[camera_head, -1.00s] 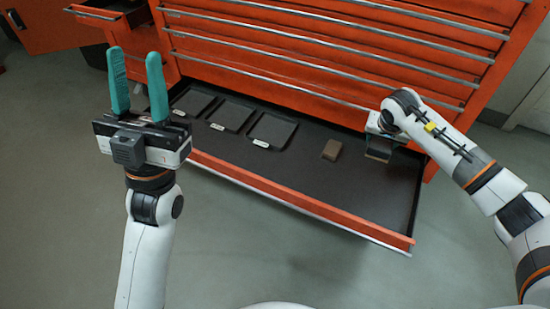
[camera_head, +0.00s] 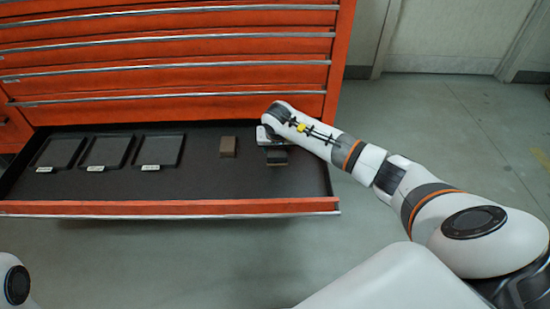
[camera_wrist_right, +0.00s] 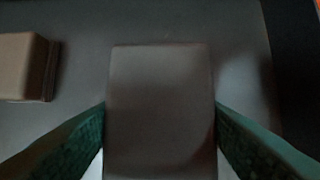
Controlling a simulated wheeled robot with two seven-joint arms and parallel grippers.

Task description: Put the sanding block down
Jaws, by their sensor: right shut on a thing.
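My right gripper (camera_wrist_right: 160,128) is shut on a dark brown block, the sanding block (camera_wrist_right: 160,90), which sits between its two green fingers in the right wrist view. In the head view my right gripper (camera_head: 275,148) is over the right part of the open drawer (camera_head: 200,188), pointing down. There the wrist mostly hides the fingers and the held block. I cannot tell whether the block touches the drawer floor. My left gripper is out of view.
Three shallow black trays (camera_head: 107,150) lie farther left. Bare drawer floor separates them from this block. The orange cabinet (camera_head: 170,50) rises behind.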

